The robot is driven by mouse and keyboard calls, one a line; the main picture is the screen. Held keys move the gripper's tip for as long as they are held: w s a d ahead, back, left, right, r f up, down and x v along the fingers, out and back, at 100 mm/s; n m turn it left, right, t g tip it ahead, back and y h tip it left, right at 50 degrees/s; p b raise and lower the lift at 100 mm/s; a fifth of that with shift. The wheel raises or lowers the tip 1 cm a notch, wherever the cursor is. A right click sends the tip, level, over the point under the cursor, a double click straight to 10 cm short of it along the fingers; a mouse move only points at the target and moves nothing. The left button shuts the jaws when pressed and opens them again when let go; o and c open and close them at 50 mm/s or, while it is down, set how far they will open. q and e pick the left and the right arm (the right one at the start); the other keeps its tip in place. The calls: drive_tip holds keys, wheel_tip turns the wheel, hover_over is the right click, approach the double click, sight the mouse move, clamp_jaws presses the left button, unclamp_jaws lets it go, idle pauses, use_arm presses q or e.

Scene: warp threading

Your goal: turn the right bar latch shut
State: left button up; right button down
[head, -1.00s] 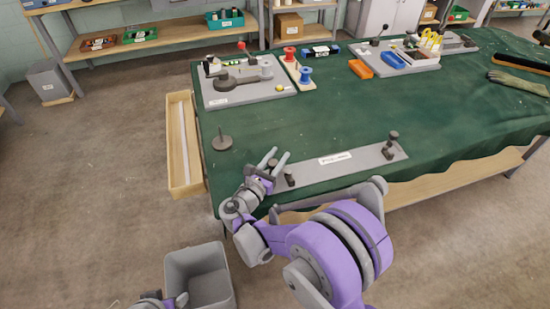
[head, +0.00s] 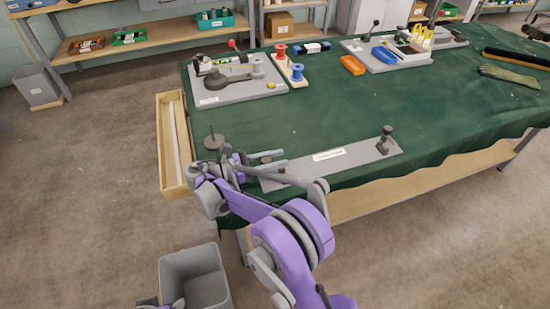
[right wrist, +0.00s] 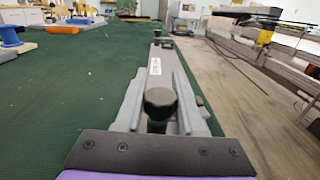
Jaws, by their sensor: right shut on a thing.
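A long grey bar plate (head: 362,158) with a white label lies along the near edge of the green table. A dark post with a knob (head: 384,140) stands at its right end. My right gripper (head: 272,160) is at the plate's left end. In the right wrist view its two grey fingers lie on either side of a black round knob (right wrist: 160,104), and it is shut on that knob. The head view hides this knob behind the gripper.
A dark disc with a thin upright pin (head: 213,141) stands just beyond my right gripper. A wooden trough (head: 166,150) runs along the table's left side. A grey bin (head: 195,279) stands on the floor in front. The cloth beyond the plate is mostly clear.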

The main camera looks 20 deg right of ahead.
drive_tip(key=shift+m+g, duration=0.4)
drive_tip(key=shift+g, duration=0.3)
drive_tip(key=c, duration=0.5)
unclamp_jaws()
